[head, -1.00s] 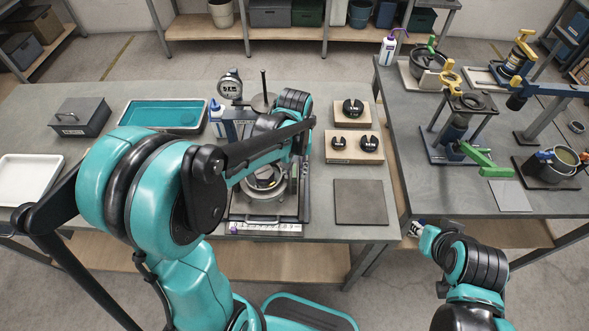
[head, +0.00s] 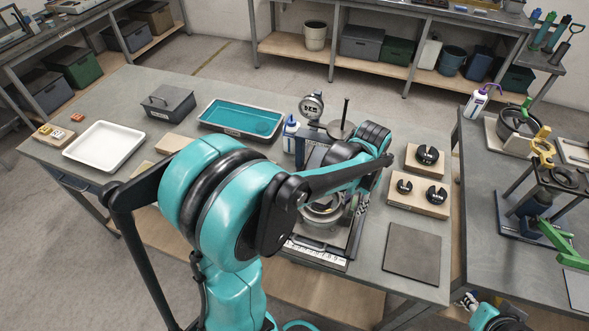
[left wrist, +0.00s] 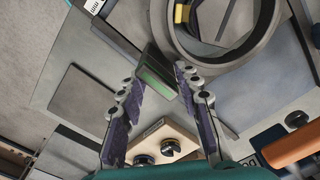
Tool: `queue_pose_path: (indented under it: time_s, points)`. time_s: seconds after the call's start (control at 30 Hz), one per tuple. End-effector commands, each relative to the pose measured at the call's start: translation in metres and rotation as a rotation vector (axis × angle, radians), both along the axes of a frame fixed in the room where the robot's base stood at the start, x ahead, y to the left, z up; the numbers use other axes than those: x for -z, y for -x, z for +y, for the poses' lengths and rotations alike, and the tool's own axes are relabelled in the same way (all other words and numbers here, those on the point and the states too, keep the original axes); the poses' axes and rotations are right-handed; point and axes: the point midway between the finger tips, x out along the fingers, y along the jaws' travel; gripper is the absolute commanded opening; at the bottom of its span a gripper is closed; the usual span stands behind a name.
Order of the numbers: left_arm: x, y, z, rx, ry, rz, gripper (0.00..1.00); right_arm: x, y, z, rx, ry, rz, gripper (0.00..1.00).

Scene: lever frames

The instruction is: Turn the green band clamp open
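My left gripper (left wrist: 160,85) is open in the left wrist view, its two fingers apart. A narrow green strip on a dark piece (left wrist: 158,78) shows between the fingertips, beside a large grey ring (left wrist: 225,62). It may be part of the green band clamp; I cannot tell whether the fingers touch it. In the head view my left arm reaches over the apparatus on the middle table (head: 322,215) and hides much of it; the left gripper is mostly hidden there. My right gripper (head: 467,300) is low beside the right table, small and partly cut off.
A wooden block with black slotted weights (head: 418,195) and a dark square plate (head: 412,253) lie right of the apparatus. A teal tray (head: 240,118) and a white bottle (head: 290,135) stand behind. The right table holds a stand with a green lever (head: 556,238).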

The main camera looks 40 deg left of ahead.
Motion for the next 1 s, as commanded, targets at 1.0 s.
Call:
queue_pose_path:
  time_s: [1.0]
  points:
    - [-0.082,-0.001,0.001,0.965,0.0,0.0,0.34,-0.006,0.0,0.0,0.0,0.0,0.0,0.31]
